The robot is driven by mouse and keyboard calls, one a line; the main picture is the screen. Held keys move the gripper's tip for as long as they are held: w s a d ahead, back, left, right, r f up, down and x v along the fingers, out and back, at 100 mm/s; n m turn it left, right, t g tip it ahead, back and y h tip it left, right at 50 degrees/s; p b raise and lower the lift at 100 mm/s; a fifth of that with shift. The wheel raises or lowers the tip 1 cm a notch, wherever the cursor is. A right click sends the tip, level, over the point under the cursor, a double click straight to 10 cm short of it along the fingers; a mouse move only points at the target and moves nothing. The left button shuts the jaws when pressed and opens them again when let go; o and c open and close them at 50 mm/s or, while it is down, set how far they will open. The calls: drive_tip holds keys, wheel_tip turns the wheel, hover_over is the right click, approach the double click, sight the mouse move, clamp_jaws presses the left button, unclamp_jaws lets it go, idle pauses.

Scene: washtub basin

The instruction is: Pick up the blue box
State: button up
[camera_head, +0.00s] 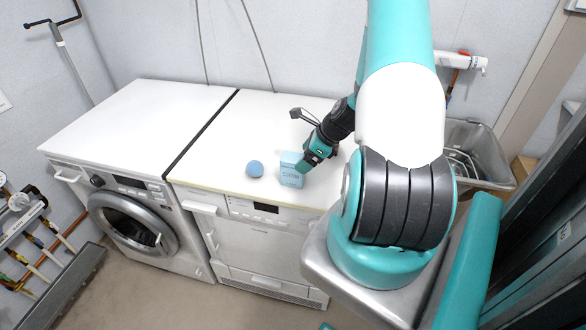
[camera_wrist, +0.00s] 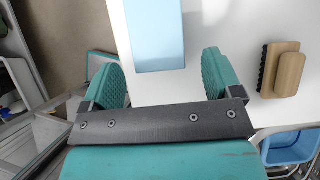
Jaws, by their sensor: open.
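The light blue box (camera_head: 291,170) stands upright on the white machine top near its front edge, right of a round blue ball. My gripper (camera_head: 308,163) is at the box's right side in the head view and partly overlaps it. My gripper (camera_wrist: 165,78) is open there, with visible gaps between the box and both fingers. The upper part of the box in the wrist view is cut off by the frame.
The blue ball (camera_head: 255,169) sits left of the box. A wooden brush (camera_wrist: 281,70) lies right of my fingers in the wrist view. A washing machine (camera_head: 130,215) stands at left, its top clear. A grey basin (camera_head: 480,160) is at right.

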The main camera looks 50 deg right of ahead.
sight(293, 170)
drive_tip(key=p+x, duration=0.2)
drive_tip(key=x, duration=0.2)
drive_tip(key=shift+w, duration=0.2)
drive_tip(key=shift+w+a+f, duration=0.1)
drive_tip(key=shift+w+f, duration=0.05)
drive_tip(key=shift+f, duration=0.15)
drive_tip(key=c, duration=1.1)
